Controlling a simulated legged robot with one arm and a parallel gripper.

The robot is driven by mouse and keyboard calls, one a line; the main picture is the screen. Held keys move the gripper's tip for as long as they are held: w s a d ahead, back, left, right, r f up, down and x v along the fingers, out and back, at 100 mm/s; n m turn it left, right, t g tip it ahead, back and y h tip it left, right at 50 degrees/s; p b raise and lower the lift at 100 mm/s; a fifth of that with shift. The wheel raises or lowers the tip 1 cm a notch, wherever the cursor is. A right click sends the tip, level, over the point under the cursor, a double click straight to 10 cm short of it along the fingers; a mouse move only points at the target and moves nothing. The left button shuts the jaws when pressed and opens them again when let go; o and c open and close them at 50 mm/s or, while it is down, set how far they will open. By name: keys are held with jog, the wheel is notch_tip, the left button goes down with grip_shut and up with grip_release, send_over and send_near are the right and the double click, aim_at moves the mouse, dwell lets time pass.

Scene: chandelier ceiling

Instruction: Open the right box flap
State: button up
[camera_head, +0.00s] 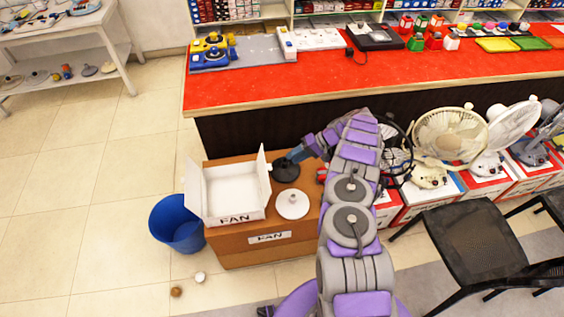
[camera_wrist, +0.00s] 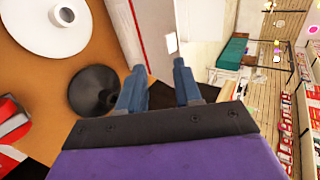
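A white open-topped box (camera_head: 236,196) marked FAN sits on a brown carton (camera_head: 262,250). Its right flap (camera_head: 263,176) stands up, nearly upright, along the right side. Its left flap (camera_head: 193,189) also stands up. My gripper (camera_head: 288,158) is just right of the right flap's far end, above a black round base. In the wrist view my gripper's two blue fingers (camera_wrist: 157,72) are apart with nothing visibly held. A white panel with a red line (camera_wrist: 137,40) rises beyond them; I cannot tell for sure if it is the flap.
A black round base (camera_wrist: 93,91) and a white round base (camera_head: 292,204) stand on the carton beside the box. A blue bin (camera_head: 177,226) stands left of the carton. The red counter (camera_head: 260,90) runs behind. Fans and a black chair (camera_head: 475,245) are at right.

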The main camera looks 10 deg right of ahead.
jog(key=v, duration=0.7)
jog(key=shift+d+r+p, duration=0.2)
jog(key=shift+p, duration=0.2)
jog(key=shift+d, duration=0.15)
